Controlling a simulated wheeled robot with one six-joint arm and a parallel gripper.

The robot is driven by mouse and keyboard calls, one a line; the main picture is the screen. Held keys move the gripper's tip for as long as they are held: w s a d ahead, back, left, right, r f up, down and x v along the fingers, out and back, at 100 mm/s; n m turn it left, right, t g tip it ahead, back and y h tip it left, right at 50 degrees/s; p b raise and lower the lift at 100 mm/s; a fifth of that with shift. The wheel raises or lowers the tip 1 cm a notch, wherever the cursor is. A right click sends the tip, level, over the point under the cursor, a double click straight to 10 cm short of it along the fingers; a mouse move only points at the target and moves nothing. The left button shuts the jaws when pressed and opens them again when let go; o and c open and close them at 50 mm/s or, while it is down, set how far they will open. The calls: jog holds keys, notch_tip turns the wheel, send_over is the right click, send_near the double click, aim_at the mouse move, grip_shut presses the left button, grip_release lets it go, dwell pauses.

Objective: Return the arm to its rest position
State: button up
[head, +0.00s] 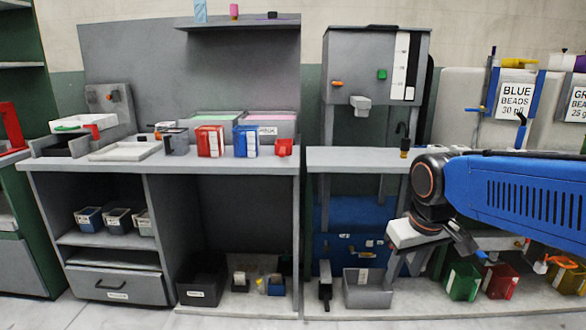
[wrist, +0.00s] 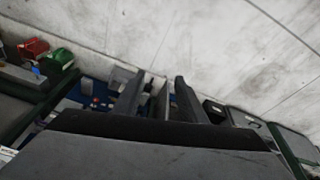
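My blue arm (head: 520,195) reaches in from the right in the head view, with its wrist bent down in front of the right-hand bench. My gripper (head: 428,258) hangs at the wrist's lower end, over the lower shelf area. In the wrist view my gripper (wrist: 157,92) shows two dark fingers standing apart, with nothing held between them. Floor and small bins show beyond the fingers. The fingertips are small and partly hidden in the head view.
A grey bin (head: 368,290) stands on the low shelf near my gripper. Green (head: 462,282) and red (head: 499,280) bins stand to its right. The left bench (head: 220,163) holds red and blue boxes. The floor (wrist: 240,50) in the wrist view is clear.

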jog(key=s+d+f+m+t, duration=0.1)
jog(key=s+d+f, duration=0.1)
jog(key=s, duration=0.5)
jog(key=s+d+f+m, duration=0.1)
jog(key=s+d+f, duration=0.1)
jog(key=s, duration=0.4)
jog(key=shift+s+d+f+m+t, duration=0.3)
jog(key=shift+s+f+t, duration=0.1)
jog(key=shift+f, duration=0.35)
